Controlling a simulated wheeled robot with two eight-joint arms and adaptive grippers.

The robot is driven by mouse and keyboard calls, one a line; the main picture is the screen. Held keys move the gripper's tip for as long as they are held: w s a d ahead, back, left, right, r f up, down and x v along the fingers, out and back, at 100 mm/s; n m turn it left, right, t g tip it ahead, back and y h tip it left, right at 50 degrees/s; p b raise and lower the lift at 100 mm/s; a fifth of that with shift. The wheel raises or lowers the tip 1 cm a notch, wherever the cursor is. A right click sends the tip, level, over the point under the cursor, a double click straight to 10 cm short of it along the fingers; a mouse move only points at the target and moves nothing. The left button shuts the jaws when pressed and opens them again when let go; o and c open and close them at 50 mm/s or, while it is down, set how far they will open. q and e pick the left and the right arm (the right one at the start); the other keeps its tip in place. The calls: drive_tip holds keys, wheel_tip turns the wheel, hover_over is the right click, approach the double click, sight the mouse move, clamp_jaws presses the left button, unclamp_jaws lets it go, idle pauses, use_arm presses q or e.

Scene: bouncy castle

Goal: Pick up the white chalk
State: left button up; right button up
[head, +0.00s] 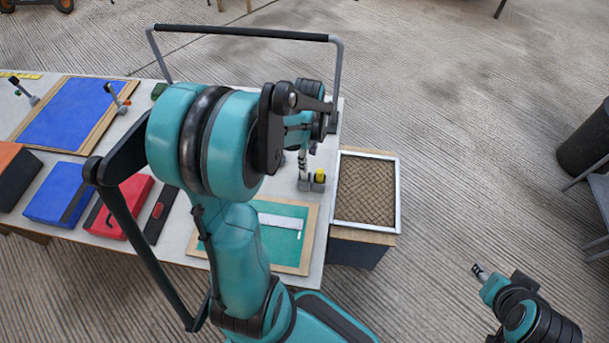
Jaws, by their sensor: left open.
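A small white stick (299,236), possibly the white chalk, lies on the green board (268,253) near the right end of the table; it is too small to be sure. My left gripper (308,143) is open above the table's right end, beyond the green board and apart from the stick. My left arm covers part of the board. My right gripper (479,272) is at the lower right, over the floor and away from the table. Its finger opening is too small to tell.
A white strip (281,221) lies on the green board. A small grey block with a yellow piece (319,178) stands beneath my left gripper. A framed bin (397,200) adjoins the table's right end. Blue and red cases (57,192) lie left. A dark rail (240,31) rises behind.

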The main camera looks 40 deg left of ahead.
sight(304, 177)
use_arm(q)
drive_tip(key=shift+w+a+f+m, duration=0.15)
drive_tip(key=shift+a+f+m, duration=0.25)
drive_tip(key=shift+a+f, duration=0.2)
drive_tip(key=shift+a+f+g, duration=0.15)
drive_tip(key=shift+f+g, duration=0.05)
drive_tip(key=shift+g, duration=0.1)
drive_tip(key=f, duration=0.1)
drive_tip(key=f+b, duration=0.1)
drive_tip(key=shift+s+f+m, duration=0.2)
drive_tip(key=shift+f+m, duration=0.1)
drive_tip(key=shift+f, duration=0.05)
wheel_tip(304, 177, down, 5)
drive_tip(key=shift+w+f+b, duration=0.1)
drive_tip(key=shift+w+b, duration=0.05)
drive_tip(key=shift+b, duration=1.1)
drive_tip(key=c, duration=1)
